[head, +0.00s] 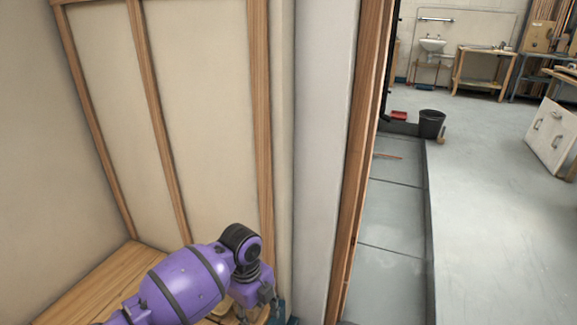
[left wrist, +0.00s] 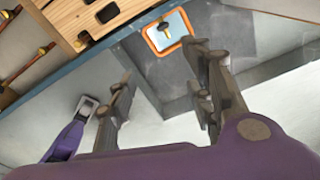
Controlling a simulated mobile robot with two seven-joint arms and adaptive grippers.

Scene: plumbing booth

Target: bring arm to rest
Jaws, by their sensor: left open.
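My left arm (head: 185,283) comes in from the lower left of the head view, purple with dark bands, and bends at a dark joint near the wooden surface. Its gripper fingers cannot be made out there. In the left wrist view my left gripper (left wrist: 160,72) has its two dark fingers spread apart with nothing between them.
A wood-framed wall panel (head: 210,110) stands behind the arm, above a wooden surface (head: 75,285). A wooden post (head: 355,170) borders open grey floor (head: 500,220) with a black bucket (head: 431,123). The left wrist view shows an orange-rimmed panel (left wrist: 152,36) and holed wood (left wrist: 75,15).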

